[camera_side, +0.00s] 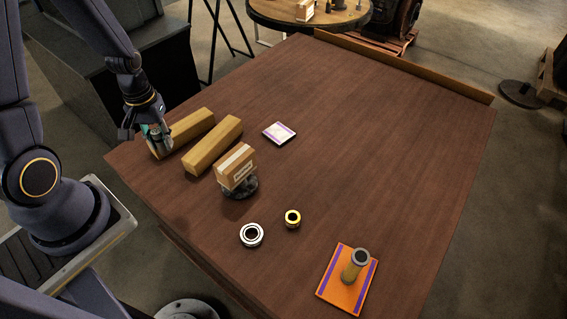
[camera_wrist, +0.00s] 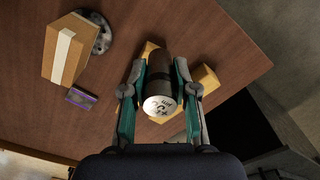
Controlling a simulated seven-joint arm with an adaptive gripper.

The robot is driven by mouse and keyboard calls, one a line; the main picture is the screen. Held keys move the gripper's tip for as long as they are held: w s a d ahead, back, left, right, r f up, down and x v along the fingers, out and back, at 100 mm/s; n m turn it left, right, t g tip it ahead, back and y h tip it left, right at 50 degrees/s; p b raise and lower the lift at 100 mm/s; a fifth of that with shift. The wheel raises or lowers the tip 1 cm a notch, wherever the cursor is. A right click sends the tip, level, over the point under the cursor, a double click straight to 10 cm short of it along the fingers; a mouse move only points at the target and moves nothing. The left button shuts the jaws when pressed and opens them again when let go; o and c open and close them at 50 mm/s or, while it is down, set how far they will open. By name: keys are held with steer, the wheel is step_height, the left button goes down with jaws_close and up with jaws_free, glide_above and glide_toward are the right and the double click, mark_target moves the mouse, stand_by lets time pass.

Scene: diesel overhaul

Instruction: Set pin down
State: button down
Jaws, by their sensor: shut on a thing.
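My gripper (camera_side: 157,134) is at the left edge of the table, at the near end of the left wooden bar. In the wrist view, my gripper (camera_wrist: 160,85) is shut on the pin (camera_wrist: 158,72), a dark brown cylinder with a white, marked end face. The pin lies between the two teal-lined fingers, and its white end faces the wrist camera. In the side view the fingers mostly hide the pin. Parts of a wooden bar (camera_wrist: 208,78) show behind it. I cannot tell whether the pin touches the bar or the table.
Two wooden bars (camera_side: 212,146) lie side by side. A carton (camera_side: 236,167) sits on a dark round part (camera_side: 240,188). A purple-and-white pad (camera_side: 279,133), steel ring (camera_side: 251,235) and brass ring (camera_side: 292,219) lie nearby. An orange plate (camera_side: 335,290) carries an upright sleeve (camera_side: 355,266). The table's right half is mostly clear.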

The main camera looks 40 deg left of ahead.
steer(key=w+d+m, duration=0.9)
steer(key=w+d, duration=0.4)
steer(key=d, duration=0.3)
steer(key=d+m, duration=0.7)
steer(key=d, duration=1.1)
steer(key=w+d+f, duration=0.2)
steer(key=w+f, duration=0.2)
steer(key=w+d+f, duration=0.1)
steer(key=w+f, duration=0.3)
steer(key=f, duration=0.1)
steer(key=w+d+f, duration=0.2)
steer(key=w+f, duration=0.2)
steer(key=shift+w+d+f, duration=0.2)
steer(key=shift+d+f, duration=0.1)
steer(key=shift+d, duration=0.05)
steer(key=shift+w+d+f, duration=0.15)
steer(key=shift+w+f, duration=0.15)
steer(key=shift+f, duration=1.6)
steer(key=shift+f, duration=0.15)
